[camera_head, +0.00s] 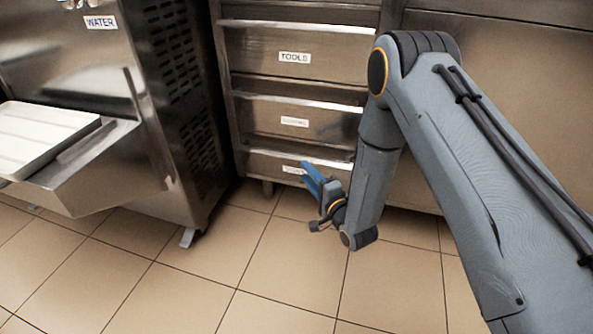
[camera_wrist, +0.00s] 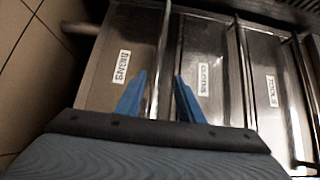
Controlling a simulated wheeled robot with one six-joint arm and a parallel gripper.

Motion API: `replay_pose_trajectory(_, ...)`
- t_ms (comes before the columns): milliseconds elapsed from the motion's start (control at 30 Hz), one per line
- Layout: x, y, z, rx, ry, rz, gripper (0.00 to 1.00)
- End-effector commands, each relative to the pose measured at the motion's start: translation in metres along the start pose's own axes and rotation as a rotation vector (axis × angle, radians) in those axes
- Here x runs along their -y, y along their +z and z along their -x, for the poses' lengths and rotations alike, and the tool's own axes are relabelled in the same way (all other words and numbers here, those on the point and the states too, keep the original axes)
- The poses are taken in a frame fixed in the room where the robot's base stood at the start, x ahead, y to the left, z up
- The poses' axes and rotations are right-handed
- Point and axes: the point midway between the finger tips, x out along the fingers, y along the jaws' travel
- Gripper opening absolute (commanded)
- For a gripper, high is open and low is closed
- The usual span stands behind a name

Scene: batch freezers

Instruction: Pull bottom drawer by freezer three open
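The bottom drawer (camera_head: 268,168) is steel and looks shut, lowest in the drawer stack. In the wrist view, the bottom drawer (camera_wrist: 101,72) has a white label that seems to read SIGNS. Its bright handle rail (camera_wrist: 160,45) runs along its upper edge. My gripper (camera_head: 312,176) is at this drawer's front, partly covering its label. In the wrist view, the blue fingers of my gripper (camera_wrist: 160,78) are apart, one on each side of the rail's line. I cannot tell whether they touch it.
The middle drawer (camera_head: 330,126) and the TOOLS drawer (camera_head: 255,52) above look shut. A steel machine labelled WATER (camera_head: 183,60) stands at left, with a pale tray (camera_head: 40,130) on its protruding shelf. The tiled floor (camera_head: 240,245) in front is clear.

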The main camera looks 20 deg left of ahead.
Motion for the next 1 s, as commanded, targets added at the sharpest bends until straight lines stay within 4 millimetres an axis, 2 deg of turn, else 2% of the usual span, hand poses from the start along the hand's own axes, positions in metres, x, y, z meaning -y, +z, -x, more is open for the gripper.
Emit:
replay_pose_trajectory(167,-0.004,0.004,-0.009,0.008,-0.017,-0.016,0.34)
replay_pose_trajectory(600,-0.003,0.003,-0.069,0.007,-0.015,-0.014,0.34)
replay_pose_trajectory(767,-0.002,0.003,-0.078,0.006,-0.015,-0.014,0.34)
replay_pose_trajectory(1000,-0.002,0.003,-0.079,0.006,-0.014,-0.014,0.34)
